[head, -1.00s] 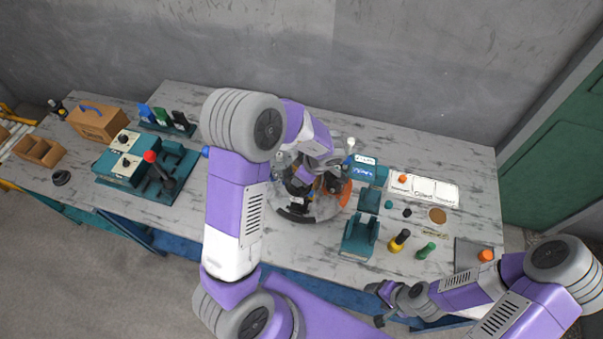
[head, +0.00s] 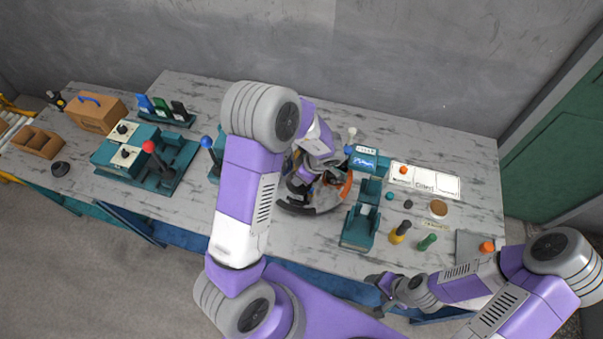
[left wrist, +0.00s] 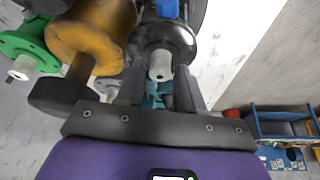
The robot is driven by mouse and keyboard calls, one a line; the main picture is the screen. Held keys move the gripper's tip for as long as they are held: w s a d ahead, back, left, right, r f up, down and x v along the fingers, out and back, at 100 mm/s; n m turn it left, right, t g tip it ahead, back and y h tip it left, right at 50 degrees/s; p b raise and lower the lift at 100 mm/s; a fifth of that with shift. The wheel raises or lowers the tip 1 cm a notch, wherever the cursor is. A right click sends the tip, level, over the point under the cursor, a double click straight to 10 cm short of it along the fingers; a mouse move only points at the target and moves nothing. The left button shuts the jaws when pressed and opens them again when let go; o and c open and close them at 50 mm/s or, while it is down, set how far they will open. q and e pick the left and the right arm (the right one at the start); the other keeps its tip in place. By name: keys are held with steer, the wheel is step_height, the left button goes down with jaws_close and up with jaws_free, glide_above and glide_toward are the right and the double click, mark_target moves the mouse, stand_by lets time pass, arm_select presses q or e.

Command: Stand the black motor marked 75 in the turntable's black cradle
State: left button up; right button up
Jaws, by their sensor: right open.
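The turntable (head: 312,209) stands mid-table, a grey disc with dark and orange parts, largely covered by my left arm. In the left wrist view a black motor (left wrist: 168,36) with a white shaft end sits at my left gripper (left wrist: 160,92), whose two fingers are apart on either side of it. I cannot tell whether they press on it. A yellow-orange motor (left wrist: 92,32) and a green one (left wrist: 28,47) are beside it. The mark 75 and the cradle cannot be made out. My right gripper (head: 384,289) is open and empty near the table's front edge.
Right of the turntable are a teal display (head: 367,161), a teal stand (head: 357,232), small yellow (head: 399,235) and green (head: 428,242) pieces and a white card (head: 425,181). A red-knobbed lever fixture (head: 165,165) stands left.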

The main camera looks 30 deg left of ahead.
arm_select(q)
steer(key=shift+o, duration=0.9)
steer(key=shift+r, duration=0.15)
steer(key=p+v, duration=0.2)
steer(key=v, duration=1)
steer(key=shift+s, duration=0.15)
